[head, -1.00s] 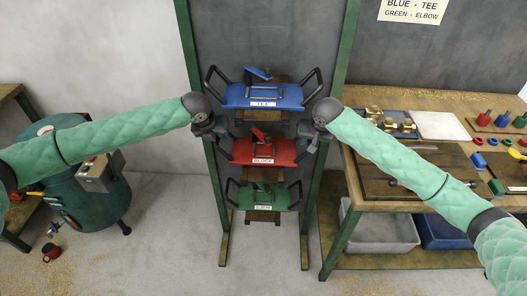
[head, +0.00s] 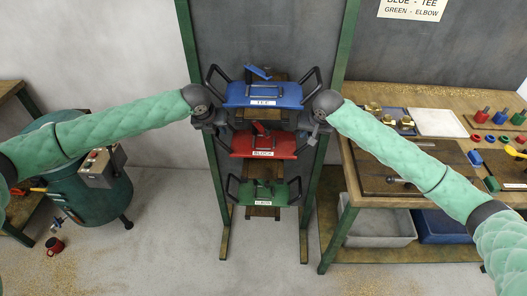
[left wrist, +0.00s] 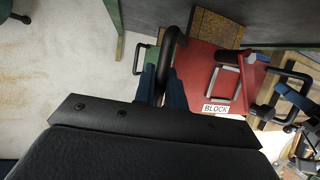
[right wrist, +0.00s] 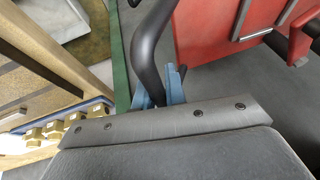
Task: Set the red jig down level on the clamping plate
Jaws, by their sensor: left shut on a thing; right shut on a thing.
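The red jig (head: 262,143), labelled BLOCK, is at the middle level of the rack, between a blue and a green jig, and looks about level. It also shows in the left wrist view (left wrist: 200,70) and the right wrist view (right wrist: 208,32). My left gripper (head: 217,132) is shut on its left black handle (left wrist: 171,52). My right gripper (head: 312,133) is shut on its right black handle (right wrist: 147,45). A dark flat plate on the bench at the right, seemingly the clamping plate (head: 425,160), is partly hidden by my right arm.
The blue jig (head: 262,94) sits just above and the green jig (head: 263,193) below. Green rack posts (head: 338,95) stand on both sides. The bench holds brass fittings (head: 374,107), a white sheet (head: 437,122) and coloured parts. A green tank (head: 95,205) stands at the left.

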